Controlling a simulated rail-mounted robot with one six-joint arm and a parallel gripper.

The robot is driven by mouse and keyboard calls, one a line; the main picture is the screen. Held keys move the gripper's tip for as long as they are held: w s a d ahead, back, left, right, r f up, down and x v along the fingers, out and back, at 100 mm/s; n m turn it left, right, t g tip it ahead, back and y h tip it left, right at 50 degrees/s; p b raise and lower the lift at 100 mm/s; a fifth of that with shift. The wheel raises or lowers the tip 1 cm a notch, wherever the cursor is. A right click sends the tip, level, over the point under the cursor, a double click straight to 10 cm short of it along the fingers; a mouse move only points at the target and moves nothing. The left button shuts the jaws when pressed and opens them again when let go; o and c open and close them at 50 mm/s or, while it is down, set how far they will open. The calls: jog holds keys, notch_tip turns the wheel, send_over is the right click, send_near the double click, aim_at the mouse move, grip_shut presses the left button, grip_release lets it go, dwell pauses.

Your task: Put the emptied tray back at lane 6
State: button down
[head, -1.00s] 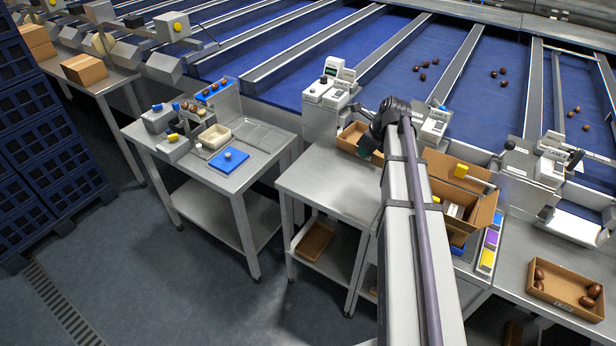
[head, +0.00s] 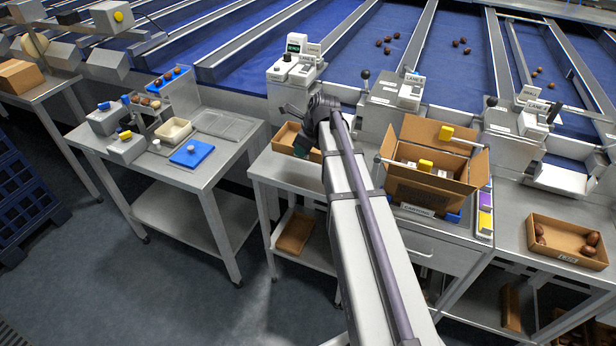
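A shallow brown cardboard tray (head: 284,137) shows in the head view at the back of the middle steel bench, partly behind my wrist. No dates show in its visible part. My gripper (head: 303,146) is at the tray's right end, and the tray moves along with it. The fingertips are mostly hidden by my wrist and arm, but the gripper appears shut on the tray's edge. I cannot tell how high the tray is above the bench. Lane labels stand on units at right; one reads like LANE 5 (head: 414,78), and another (head: 529,93) is too small to read.
An open carton (head: 432,191) stands right of my arm. A brown tray with several dates (head: 564,252) sits on the right bench. A scale-like unit with display (head: 295,68) stands behind the bench. The left bench holds a blue pad (head: 192,154) and cream bowl (head: 173,131).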

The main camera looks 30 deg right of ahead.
notch_tip(320, 180, down, 10)
jog(key=b, duration=0.9)
jog(key=shift+f+b, duration=0.15)
jog(key=shift+b, duration=0.2)
jog(key=shift+r+p, duration=0.3)
jog(key=shift+f+b, duration=0.3)
jog(key=c, duration=1.4)
grip_release()
jog(key=shift+r, duration=0.1)
jog(key=shift+o, duration=0.2)
